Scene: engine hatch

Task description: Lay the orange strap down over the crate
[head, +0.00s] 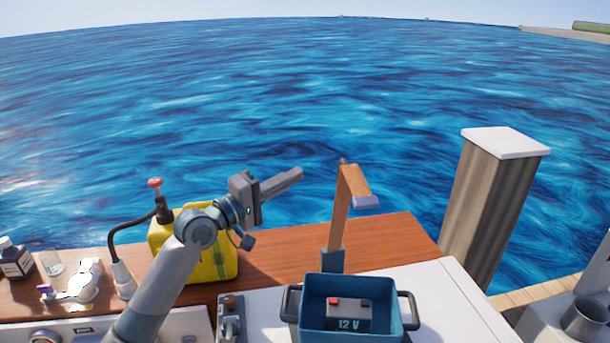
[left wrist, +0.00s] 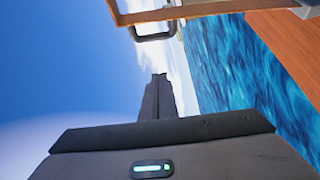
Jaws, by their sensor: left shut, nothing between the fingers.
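The orange strap (head: 340,210) stands up from a grey bracket (head: 332,260) behind the teal crate (head: 388,290). Its top bends over to the right and ends in a grey buckle (head: 365,202) hanging in the air above the crate's far side. In the left wrist view the strap (left wrist: 195,8) crosses the top, with the looped buckle (left wrist: 155,32) below it. My left gripper (head: 298,173) is shut and empty, to the left of the strap's upper part and apart from it. Its fingers (left wrist: 158,95) also show closed together in the left wrist view. My right gripper is not visible.
A battery marked 12 V (head: 349,310) sits in the crate. A bottle (head: 14,262) and a glass (head: 52,264) stand at the far left. A thick post (head: 492,205) rises at the right, beyond the wooden deck (head: 395,243).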

